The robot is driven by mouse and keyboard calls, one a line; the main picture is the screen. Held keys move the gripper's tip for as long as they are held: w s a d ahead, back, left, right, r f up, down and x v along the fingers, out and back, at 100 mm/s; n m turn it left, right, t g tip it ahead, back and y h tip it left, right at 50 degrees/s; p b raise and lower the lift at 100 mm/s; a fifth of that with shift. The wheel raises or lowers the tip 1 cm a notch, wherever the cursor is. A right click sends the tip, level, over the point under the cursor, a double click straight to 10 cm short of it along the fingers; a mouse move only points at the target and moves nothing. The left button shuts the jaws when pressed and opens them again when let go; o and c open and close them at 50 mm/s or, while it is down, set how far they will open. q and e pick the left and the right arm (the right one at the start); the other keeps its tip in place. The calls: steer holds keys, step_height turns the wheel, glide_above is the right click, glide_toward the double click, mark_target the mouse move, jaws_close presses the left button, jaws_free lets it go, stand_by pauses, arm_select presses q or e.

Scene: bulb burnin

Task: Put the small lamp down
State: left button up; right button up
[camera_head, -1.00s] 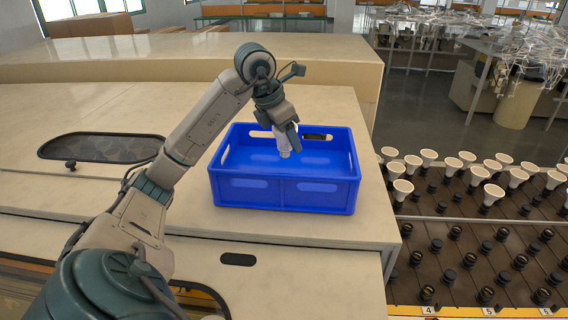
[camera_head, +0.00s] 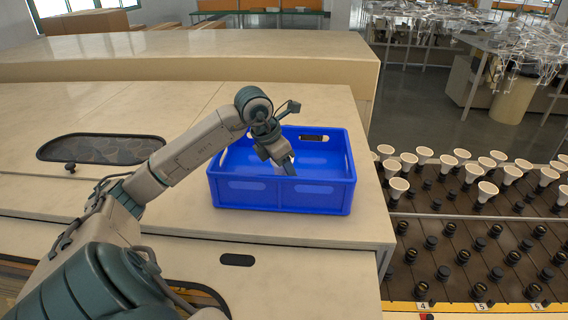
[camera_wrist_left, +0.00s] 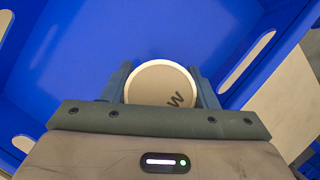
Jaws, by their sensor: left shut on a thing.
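The blue crate (camera_head: 320,197) stands on the pale worktop, and my left gripper (camera_head: 287,166) reaches down inside it near the middle. In the left wrist view the small lamp (camera_wrist_left: 155,84) shows as a round pale face with a light rim and a dark letter, between the two fingers of my left gripper. The gripper is shut on it. Blue crate floor and walls (camera_wrist_left: 65,40) surround it in that view. In the head view the lamp is hidden by the gripper and crate, and I cannot tell whether it touches the crate floor. My right gripper is not in view.
On the right is a dark rack (camera_head: 440,208) with rows of black sockets, several holding white reflector lamps (camera_head: 397,187). A dark oval panel (camera_head: 100,149) lies at the left of the worktop. The worktop around the crate is largely clear.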

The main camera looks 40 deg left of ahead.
arm_select(q)
steer(key=shift+f, duration=0.15)
steer(key=o, duration=1)
steer(key=shift+d, duration=0.1)
steer(key=shift+r, duration=0.3)
steer(key=b+v, duration=0.3)
steer(key=v, duration=0.1)
steer(key=shift+s+r, duration=0.15)
steer(key=shift+b+v, duration=0.75)
steer(key=shift+v, duration=2.95)
